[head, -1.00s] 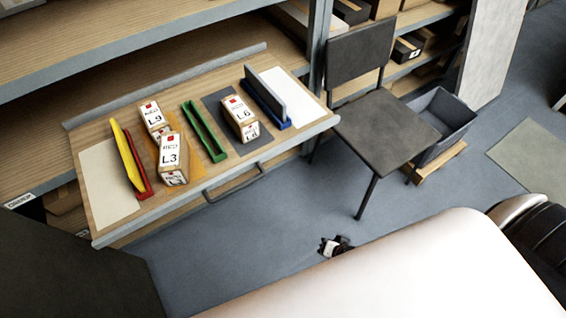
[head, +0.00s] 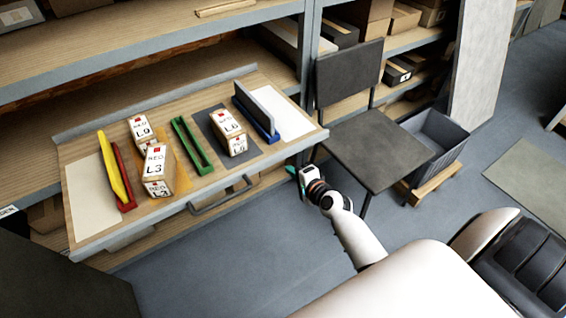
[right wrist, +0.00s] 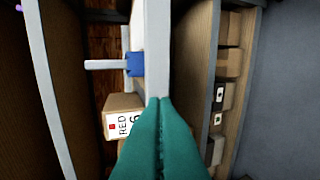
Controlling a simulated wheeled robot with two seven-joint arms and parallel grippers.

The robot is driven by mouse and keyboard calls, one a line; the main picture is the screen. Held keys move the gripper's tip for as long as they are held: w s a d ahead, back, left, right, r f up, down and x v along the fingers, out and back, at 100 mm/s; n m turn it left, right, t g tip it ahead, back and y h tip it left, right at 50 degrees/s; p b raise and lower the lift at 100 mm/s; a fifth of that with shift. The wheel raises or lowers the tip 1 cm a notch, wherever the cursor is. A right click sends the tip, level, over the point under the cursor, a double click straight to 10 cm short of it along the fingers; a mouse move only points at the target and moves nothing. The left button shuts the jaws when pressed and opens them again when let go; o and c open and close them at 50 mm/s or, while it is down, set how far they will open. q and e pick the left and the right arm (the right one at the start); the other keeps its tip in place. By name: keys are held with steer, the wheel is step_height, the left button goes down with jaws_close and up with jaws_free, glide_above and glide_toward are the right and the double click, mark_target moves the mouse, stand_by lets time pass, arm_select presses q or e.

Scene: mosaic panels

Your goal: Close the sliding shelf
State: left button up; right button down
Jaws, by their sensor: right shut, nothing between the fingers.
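The sliding shelf (head: 140,221) is pulled out from the rack, with a grey front edge and a dark bar handle (head: 222,200). It carries boxes marked L9 (head: 141,130), L3 (head: 157,170) and L6 (head: 229,132). My right gripper (head: 291,171) is shut and empty, just in front of the shelf's right front part, right of the handle. In the right wrist view its teal fingers (right wrist: 160,102) point at the pale front edge (right wrist: 158,50); I cannot tell whether they touch it. My left gripper is not in view.
A dark chair (head: 372,130) stands right of the shelf, close to my right arm. A grey bin (head: 437,140) is beyond it. Yellow, red (head: 122,178), green (head: 190,145) and blue pieces lie on the shelf. Floor below the shelf is clear.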

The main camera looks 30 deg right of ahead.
mark_target(278, 158)
steer(key=x, duration=0.3)
steer(key=r+x, duration=0.1)
steer(key=x, duration=0.1)
steer(key=shift+w, duration=0.2)
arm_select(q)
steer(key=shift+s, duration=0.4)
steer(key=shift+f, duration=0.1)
arm_select(e)
steer(key=shift+w, duration=0.15)
